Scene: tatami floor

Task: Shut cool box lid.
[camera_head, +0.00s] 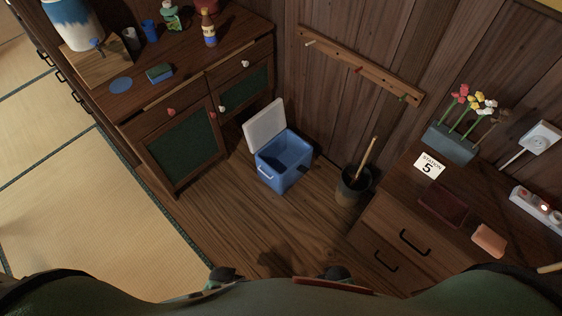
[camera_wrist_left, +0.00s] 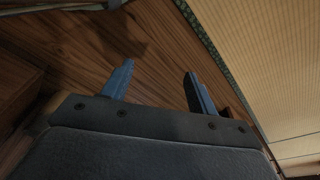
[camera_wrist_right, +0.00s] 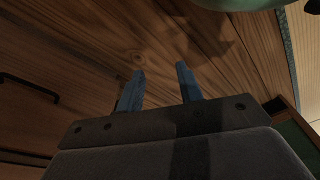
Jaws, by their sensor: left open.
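The cool box (camera_head: 285,163) is a blue tub standing on the wooden floor by the back wall, with a light handle on its front left side. Its whitish lid (camera_head: 265,124) stands raised, tilted back on the far left side, so the box is open. My left gripper (camera_wrist_left: 158,70) is open and empty over the floor, with its fingers wide apart. My right gripper (camera_wrist_right: 160,69) is open and empty over bare wooden floor, its fingers less far apart. Neither wrist view shows the cool box. Both grippers are well short of it.
A wooden cabinet (camera_head: 190,132) stands left of the box. A dark bucket (camera_head: 352,187) with a wooden handle stands on its right. A drawer unit (camera_head: 385,232) is at the right. The wooden floor (camera_head: 250,222) in front of the box is clear, with tatami (camera_head: 90,205) further left.

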